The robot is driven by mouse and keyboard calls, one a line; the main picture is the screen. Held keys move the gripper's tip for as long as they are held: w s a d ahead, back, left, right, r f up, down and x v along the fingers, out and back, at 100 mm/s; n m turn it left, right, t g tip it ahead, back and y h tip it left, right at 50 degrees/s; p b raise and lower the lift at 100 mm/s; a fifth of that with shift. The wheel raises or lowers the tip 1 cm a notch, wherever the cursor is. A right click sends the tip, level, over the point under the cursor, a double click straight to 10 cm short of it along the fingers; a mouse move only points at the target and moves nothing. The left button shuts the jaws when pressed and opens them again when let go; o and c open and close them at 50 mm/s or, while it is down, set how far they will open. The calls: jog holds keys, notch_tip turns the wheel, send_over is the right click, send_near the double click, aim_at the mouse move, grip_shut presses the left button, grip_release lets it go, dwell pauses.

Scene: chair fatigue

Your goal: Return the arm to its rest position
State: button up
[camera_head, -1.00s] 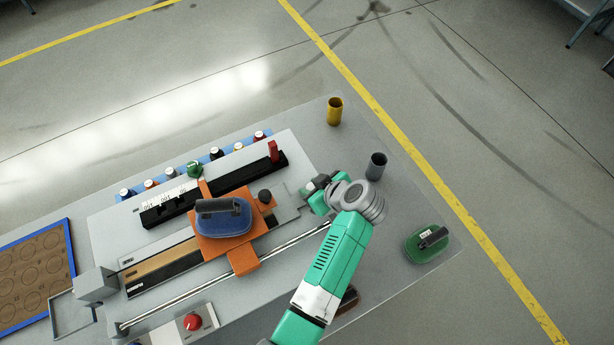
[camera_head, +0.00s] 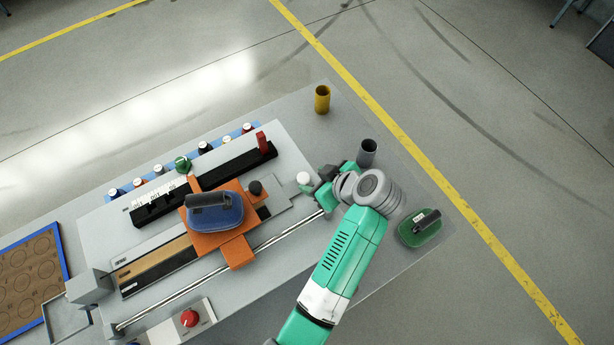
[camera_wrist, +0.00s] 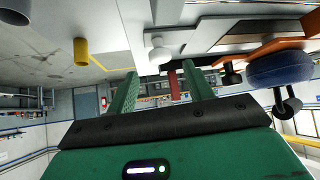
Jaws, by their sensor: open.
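My gripper (camera_head: 312,190) is at the right end of the machine on the table, at the end of my green arm. In the wrist view, its two green fingers (camera_wrist: 162,92) stand apart with nothing held between them. A white round-topped knob (camera_head: 303,179) is close beside the gripper in the head view. It also shows beyond the fingers in the wrist view (camera_wrist: 158,52). In the head view, my wrist hides part of the gripper.
An orange carriage (camera_head: 238,252) bears a blue block with a dark handle (camera_head: 214,212). A grey cup (camera_head: 367,152) and green handled block (camera_head: 420,228) stand right of my wrist. A yellow cup (camera_head: 322,99) stands farther back. A red post (camera_head: 262,143) rises from the black rail.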

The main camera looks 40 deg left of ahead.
jog(key=shift+d+r, duration=0.5)
jog(key=shift+d, duration=0.05)
jog(key=w+d+r+m+t+h+p, duration=0.1)
jog(key=w+d+r+m+t, duration=0.25)
jog(key=r, duration=0.75)
jog(key=w+d+r+m+t+h+p, duration=0.1)
jog(key=w+d+r+m+t, duration=0.25)
jog(key=r, duration=0.65)
jog(key=w+d+r+m+t+h+p, duration=0.15)
jog(key=w+d+r+t, duration=0.35)
jog(key=r, duration=0.6)
jog(key=s+d+r+m+t+h, duration=0.2)
jog(key=s+d+r+m+t, duration=0.15)
jog(key=s+r, duration=0.4)
jog(key=s+d+r+m+t+h+p, duration=0.1)
jog(key=s+d+r+m+t, duration=0.3)
jog(key=r, duration=0.7)
jog(key=s+d+r+m+t+h, duration=0.2)
jog(key=s+r+t, duration=0.35)
jog(key=r, duration=0.35)
notch_tip(320, 180, down, 19)
jog(key=b, duration=1.9)
jog(key=shift+s+d+f+n, duration=0.15)
jog(key=shift+s+f+n, duration=0.05)
jog(key=shift+s+n, duration=0.1)
